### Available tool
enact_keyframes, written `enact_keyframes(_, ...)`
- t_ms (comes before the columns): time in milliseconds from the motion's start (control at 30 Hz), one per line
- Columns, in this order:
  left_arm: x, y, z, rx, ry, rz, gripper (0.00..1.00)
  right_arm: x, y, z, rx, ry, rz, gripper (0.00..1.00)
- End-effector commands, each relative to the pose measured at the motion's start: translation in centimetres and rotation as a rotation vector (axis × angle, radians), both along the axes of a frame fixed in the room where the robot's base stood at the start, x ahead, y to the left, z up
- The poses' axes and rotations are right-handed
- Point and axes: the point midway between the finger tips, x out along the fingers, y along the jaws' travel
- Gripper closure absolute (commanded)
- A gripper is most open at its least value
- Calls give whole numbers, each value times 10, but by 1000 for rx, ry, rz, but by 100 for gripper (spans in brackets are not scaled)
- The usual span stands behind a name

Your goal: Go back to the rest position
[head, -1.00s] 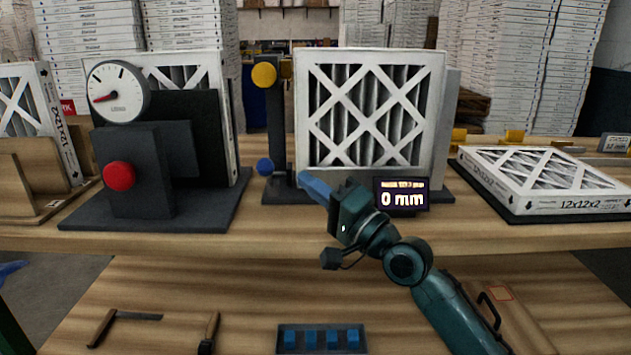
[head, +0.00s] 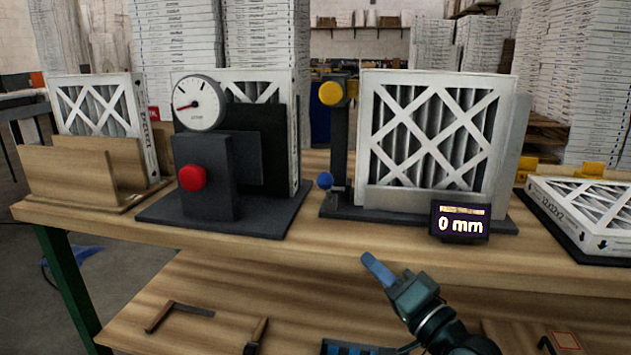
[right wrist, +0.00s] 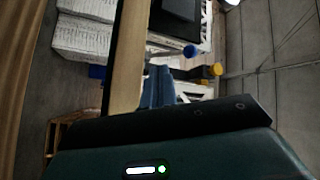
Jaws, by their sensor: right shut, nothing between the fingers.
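My right gripper (head: 377,270) is shut and empty. In the head view it is in front of the table's front edge, below the measuring stand and left of its display. Its blue fingers (right wrist: 160,88) lie together in the right wrist view, with the pale table edge beside them. A white-framed filter (head: 432,130) stands upright in the measuring stand (head: 340,210), which has a yellow knob (head: 332,93) and a blue knob (head: 324,180). The small display (head: 460,221) reads 0 mm. My left gripper is not in view.
A dark gauge station (head: 237,180) with a red button (head: 193,178) holds another filter. A wooden rack (head: 70,180) with a filter stands at the left, and a filter lies flat (head: 590,205) at the right. Tools and a blue-filled tray (head: 345,347) lie on the lower shelf (head: 230,290).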

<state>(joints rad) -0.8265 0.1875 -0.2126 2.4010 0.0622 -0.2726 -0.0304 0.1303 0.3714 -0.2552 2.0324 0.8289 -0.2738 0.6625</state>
Motion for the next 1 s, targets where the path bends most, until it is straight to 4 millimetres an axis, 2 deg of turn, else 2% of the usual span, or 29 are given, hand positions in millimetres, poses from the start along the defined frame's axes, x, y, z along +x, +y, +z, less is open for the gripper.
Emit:
enact_keyframes(33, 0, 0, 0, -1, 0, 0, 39, -19, 4, -29, -72, 13, -26, 100)
enact_keyframes(200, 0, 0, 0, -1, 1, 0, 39, -83, 7, -95, -368, 10, -109, 100)
enact_keyframes(300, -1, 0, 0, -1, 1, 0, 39, -118, 6, -121, -533, 10, -142, 100)
enact_keyframes(400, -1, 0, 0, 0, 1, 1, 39, -147, 3, -138, -668, 12, -160, 100)
enact_keyframes(600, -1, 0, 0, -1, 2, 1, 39, -189, -2, -157, -879, 18, -171, 100)
enact_keyframes(800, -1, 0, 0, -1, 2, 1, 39, -225, -9, -168, -1060, 26, -164, 100)
enact_keyframes(867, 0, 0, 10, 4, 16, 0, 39, -223, -9, -157, -1073, 31, -158, 100)
enact_keyframes(1000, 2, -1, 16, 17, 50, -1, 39, -221, -8, -151, -1085, 61, -138, 100)
